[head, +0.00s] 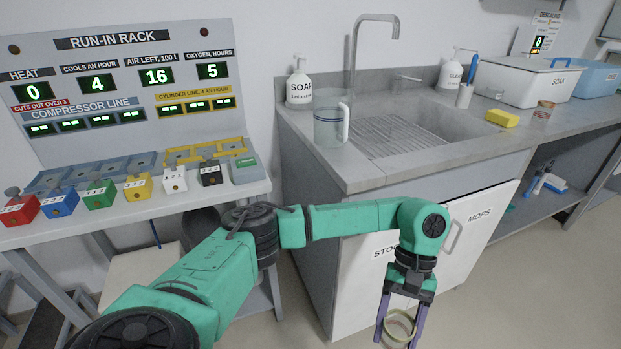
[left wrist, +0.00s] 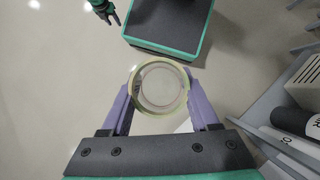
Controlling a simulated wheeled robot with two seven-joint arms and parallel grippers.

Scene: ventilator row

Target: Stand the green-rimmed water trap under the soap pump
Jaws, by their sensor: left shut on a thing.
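The water trap (head: 399,326) is a clear round cup with a pale yellow-green rim. My left gripper (head: 402,332) is shut on it, one purple finger on each side, in front of the cabinet doors and below counter height. In the left wrist view I look down into the trap (left wrist: 160,88) between the fingers; it looks empty. The soap pump (head: 300,82) is a white bottle labelled SOAP at the counter's back left corner, well above and left of the gripper. Part of my right gripper (left wrist: 108,14) shows small at the top of the left wrist view; its opening is unclear.
A clear jug (head: 331,120) with a white handle stands on the counter, just in front of the soap pump. The sink (head: 398,132) with its tall tap is to the right. The run-in rack (head: 130,90) with coloured blocks is at left. The counter's front left corner is bare.

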